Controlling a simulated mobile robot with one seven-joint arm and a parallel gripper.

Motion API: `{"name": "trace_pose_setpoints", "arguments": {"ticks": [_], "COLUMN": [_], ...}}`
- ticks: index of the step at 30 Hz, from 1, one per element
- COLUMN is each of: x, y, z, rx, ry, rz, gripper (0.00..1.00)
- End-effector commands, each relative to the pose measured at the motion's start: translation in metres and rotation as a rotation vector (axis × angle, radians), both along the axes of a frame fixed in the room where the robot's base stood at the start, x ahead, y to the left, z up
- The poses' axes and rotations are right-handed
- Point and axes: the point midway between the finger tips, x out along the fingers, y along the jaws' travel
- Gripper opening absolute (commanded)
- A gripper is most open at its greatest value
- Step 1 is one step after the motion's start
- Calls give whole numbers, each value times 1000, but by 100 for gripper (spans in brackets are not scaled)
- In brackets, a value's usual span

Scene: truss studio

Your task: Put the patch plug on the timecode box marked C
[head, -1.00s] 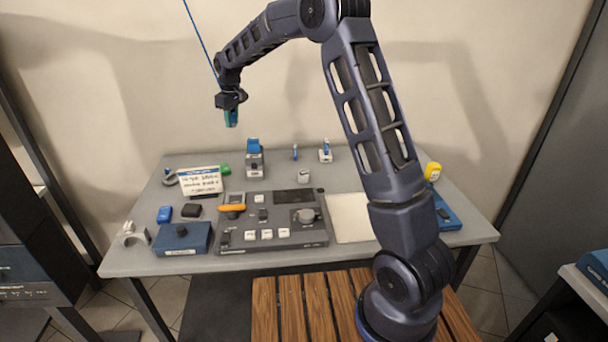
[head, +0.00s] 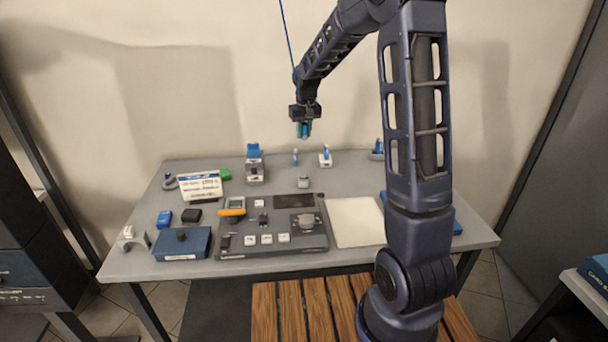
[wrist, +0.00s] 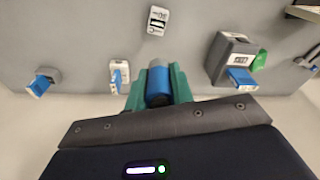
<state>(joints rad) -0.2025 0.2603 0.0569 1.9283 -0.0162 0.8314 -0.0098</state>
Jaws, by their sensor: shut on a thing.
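My gripper (head: 304,131) hangs above the back of the grey table in the head view. In the wrist view its green fingers (wrist: 159,85) are shut on a blue cylinder with a grey end, seemingly the patch plug (wrist: 158,88). Along the back stand a tall grey box with a blue top (head: 254,165), a small upright blue piece (head: 295,157), a white block with a blue piece (head: 325,158) and another blue-topped piece (head: 377,150), partly behind my arm. The wrist view shows the labelled grey box (wrist: 226,52) at right.
A control panel (head: 270,243) with buttons and a knob fills the table's front middle. A blue box (head: 181,246) and a white sign (head: 201,186) are at left. A pale sheet (head: 354,222) lies at right. A small pale block (head: 304,182) stands behind the panel.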

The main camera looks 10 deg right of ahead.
Motion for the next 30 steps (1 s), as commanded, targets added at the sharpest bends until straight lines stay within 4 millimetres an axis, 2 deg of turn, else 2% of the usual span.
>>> {"name": "trace_pose_setpoints", "arguments": {"ticks": [3, 15, 19, 26, 30], "x": [-1, 0, 0, 0, -1], "y": [0, 0, 0, 0, 0], "z": [-28, -111, -126, -138, -157], "rx": [-1, -1, -1, -1, -1], "ry": [5, 4, 2, 2, 4], "rz": [1, 1, 1, 1, 2], "gripper": [1, 1, 1, 1, 1]}}
